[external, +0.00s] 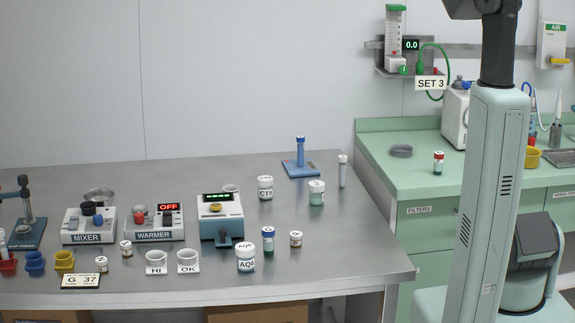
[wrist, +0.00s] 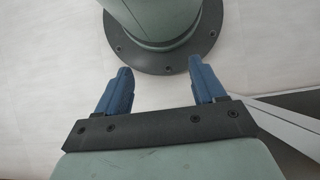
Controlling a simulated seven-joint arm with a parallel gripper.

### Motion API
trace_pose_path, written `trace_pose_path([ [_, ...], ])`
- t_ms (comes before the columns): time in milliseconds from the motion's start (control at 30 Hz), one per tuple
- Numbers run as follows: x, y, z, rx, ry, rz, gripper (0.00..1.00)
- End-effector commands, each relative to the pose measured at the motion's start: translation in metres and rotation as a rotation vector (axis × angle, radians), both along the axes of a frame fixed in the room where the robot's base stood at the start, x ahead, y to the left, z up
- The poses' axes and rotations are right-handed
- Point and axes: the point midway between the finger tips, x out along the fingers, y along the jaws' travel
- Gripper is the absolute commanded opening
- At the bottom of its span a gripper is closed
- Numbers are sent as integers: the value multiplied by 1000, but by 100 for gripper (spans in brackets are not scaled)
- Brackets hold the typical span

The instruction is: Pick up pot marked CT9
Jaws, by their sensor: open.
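A white-capped pot (external: 265,188) stands upright on the steel bench, right of centre. Its label starts with CT; the last character is too small to read for certain. A similar pot (external: 316,193) with a greenish body stands to its right, its label unreadable. A third pot (external: 245,258), marked AQ and another character, stands nearer the front. My gripper (wrist: 160,68) shows in the wrist view with its two blue fingers wide apart and nothing between them. It is outside the external view, and no pot shows in the wrist view.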

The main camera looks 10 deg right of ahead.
Motion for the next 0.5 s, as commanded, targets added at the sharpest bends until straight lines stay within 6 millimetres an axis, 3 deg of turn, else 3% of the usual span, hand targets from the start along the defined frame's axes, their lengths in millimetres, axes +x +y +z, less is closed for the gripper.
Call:
trace_pose_path([
  [333,1,0,0,0,-3,-4,79],
  [500,24,-7,-3,9,-50,-63,79],
])
